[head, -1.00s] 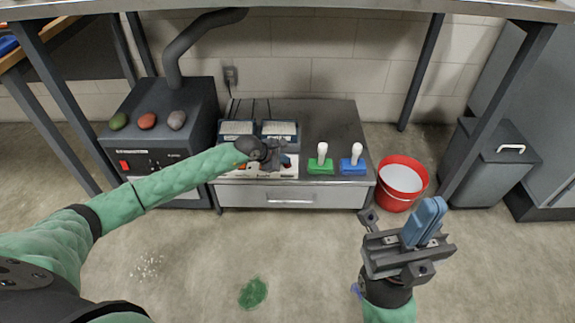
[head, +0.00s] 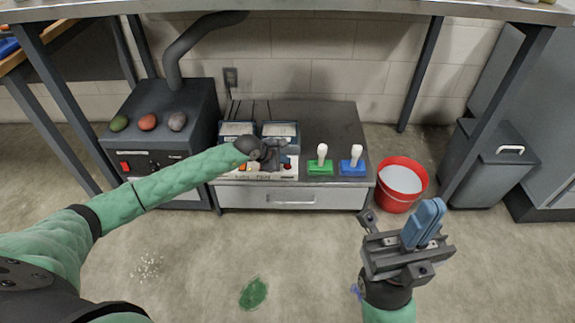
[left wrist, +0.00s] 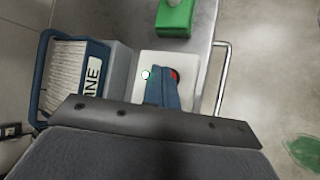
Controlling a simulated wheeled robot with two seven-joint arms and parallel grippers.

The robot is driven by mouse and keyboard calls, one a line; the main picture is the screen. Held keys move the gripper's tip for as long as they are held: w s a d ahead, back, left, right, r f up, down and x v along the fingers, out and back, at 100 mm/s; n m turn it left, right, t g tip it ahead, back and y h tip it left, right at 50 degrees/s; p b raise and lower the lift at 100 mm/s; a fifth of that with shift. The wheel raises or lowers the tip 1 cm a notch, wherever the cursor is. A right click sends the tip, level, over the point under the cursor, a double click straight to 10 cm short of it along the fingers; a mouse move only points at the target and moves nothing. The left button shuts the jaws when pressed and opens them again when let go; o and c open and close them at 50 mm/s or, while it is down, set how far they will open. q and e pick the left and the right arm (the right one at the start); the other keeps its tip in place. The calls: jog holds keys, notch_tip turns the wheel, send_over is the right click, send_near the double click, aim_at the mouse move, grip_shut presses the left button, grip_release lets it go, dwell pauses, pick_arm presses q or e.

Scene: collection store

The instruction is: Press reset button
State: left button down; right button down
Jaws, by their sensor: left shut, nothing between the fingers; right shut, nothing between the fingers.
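The white control panel (head: 228,174) is on the front of the grey bench unit, with small coloured buttons or lamps and labels too small to read surely. My left gripper (head: 277,153) is over the panel's right part, fingers shut and empty. In the left wrist view its blue fingers (left wrist: 161,88) are in front of the panel and partly cover a red button (left wrist: 174,75). A small green-lit ring (left wrist: 146,75) shows left of the fingertips. I cannot tell whether the fingers touch the button. My right gripper (head: 425,224) is shut and empty, low at the right.
A green block with a white handle (head: 320,167) and a blue one (head: 352,166) stand right of the panel. A red bucket (head: 402,198) is on the floor. A dark box with three stones (head: 160,148) stands left. A table edge (head: 330,13) crosses above.

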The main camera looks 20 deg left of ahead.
aim_at(285, 168)
pick_arm(q)
jog(key=shift+r, duration=0.25)
jog(key=shift+r+p, duration=1.45)
jog(key=shift+r, duration=1)
